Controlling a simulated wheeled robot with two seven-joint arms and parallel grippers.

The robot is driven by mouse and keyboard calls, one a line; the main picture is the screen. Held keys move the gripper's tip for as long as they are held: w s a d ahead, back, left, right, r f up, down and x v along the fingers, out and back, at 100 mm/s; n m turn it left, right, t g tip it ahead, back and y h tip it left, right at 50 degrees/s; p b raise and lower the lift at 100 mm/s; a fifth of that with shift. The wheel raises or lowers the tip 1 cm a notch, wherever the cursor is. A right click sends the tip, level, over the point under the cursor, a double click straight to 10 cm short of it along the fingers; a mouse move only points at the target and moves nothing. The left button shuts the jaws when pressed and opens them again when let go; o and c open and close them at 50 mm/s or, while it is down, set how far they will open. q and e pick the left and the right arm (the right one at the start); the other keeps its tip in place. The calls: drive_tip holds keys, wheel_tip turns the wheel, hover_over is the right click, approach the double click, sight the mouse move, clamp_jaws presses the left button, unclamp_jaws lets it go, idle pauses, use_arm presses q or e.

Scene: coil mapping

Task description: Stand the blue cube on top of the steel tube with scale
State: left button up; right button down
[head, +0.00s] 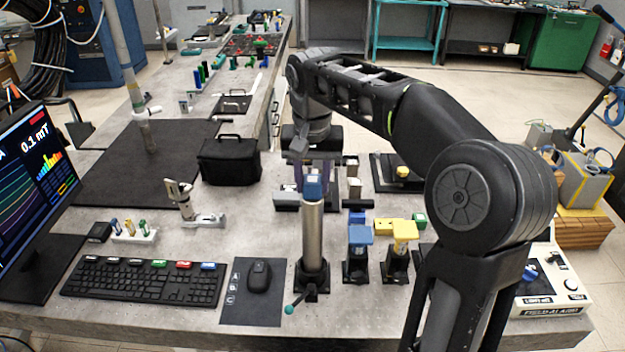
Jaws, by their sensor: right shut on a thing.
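The steel tube (313,237) stands upright in a black base with a teal knob, in the front middle of the bench. I cannot make out its scale. The blue cube (313,187) shows right at the tube's upper end; whether it rests on the rim or is held just above cannot be told. My right gripper (312,175) points down from the arm, shut on the blue cube, its fingers partly lost against dark things behind. My left gripper is not in view.
Blue (359,235) and yellow (404,230) blocks on black stands are close right of the tube. A mouse (258,277) and keyboard (145,281) lie left. A black bag (230,160) stands behind. My right arm covers the bench's right side.

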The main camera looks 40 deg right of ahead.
drive_tip(key=shift+f, duration=0.25)
drive_tip(key=c, duration=0.9)
unclamp_jaws()
drive_tip(key=shift+o, duration=0.2)
drive_tip(key=shift+r, duration=0.1)
